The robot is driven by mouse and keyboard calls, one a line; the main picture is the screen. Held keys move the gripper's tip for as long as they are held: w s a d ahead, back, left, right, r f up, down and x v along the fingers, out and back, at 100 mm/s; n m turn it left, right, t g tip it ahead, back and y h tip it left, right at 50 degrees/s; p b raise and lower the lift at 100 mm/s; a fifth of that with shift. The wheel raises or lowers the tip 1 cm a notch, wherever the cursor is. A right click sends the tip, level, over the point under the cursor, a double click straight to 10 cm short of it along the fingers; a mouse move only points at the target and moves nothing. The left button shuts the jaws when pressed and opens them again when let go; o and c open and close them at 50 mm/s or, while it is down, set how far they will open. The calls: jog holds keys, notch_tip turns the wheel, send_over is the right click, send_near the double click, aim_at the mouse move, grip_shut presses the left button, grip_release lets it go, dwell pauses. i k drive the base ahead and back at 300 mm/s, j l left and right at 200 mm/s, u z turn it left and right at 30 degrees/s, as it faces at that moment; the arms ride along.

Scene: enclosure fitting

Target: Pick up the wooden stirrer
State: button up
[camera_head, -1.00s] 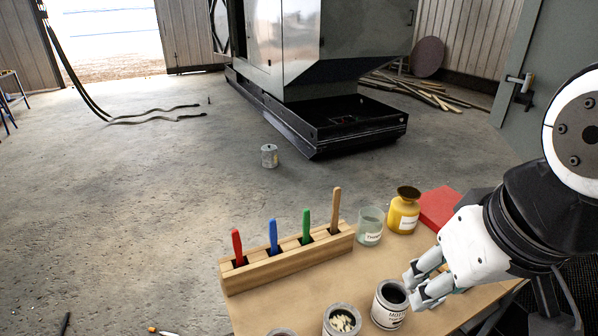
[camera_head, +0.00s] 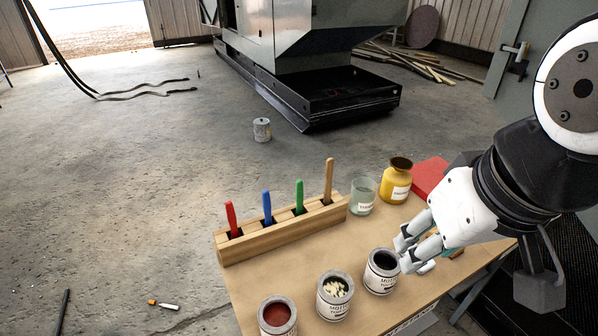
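The wooden stirrer (camera_head: 328,180) stands upright in the rightmost slot of the wooden rack (camera_head: 280,236) on the table. A red stirrer (camera_head: 232,218), a blue one (camera_head: 266,206) and a green one (camera_head: 299,196) stand in the other slots. Only the upper parts of the stirrers show. My gripper (camera_head: 402,252) is low over the right side of the table, right of the wooden stirrer and clear of it. Its two fingers are apart and I see nothing held between them. The tips are close to a can with dark contents (camera_head: 380,272).
Two more cans stand at the table's front, one with pale contents (camera_head: 335,296) and one with red (camera_head: 278,316). A glass jar (camera_head: 362,196), a yellow bottle (camera_head: 396,182) and a red block (camera_head: 429,176) stand at the back right. The table middle is clear.

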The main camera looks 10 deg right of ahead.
aim_at(330, 163)
jog(key=i+l+u, duration=0.15)
jog(key=l, duration=0.2)
jog(key=i+l+u, duration=0.15)
jog(key=l, duration=0.2)
jog(key=l+u, duration=0.15)
jog(key=l, duration=0.2)
jog(key=i+l+u, duration=0.2)
jog(key=l, duration=0.2)
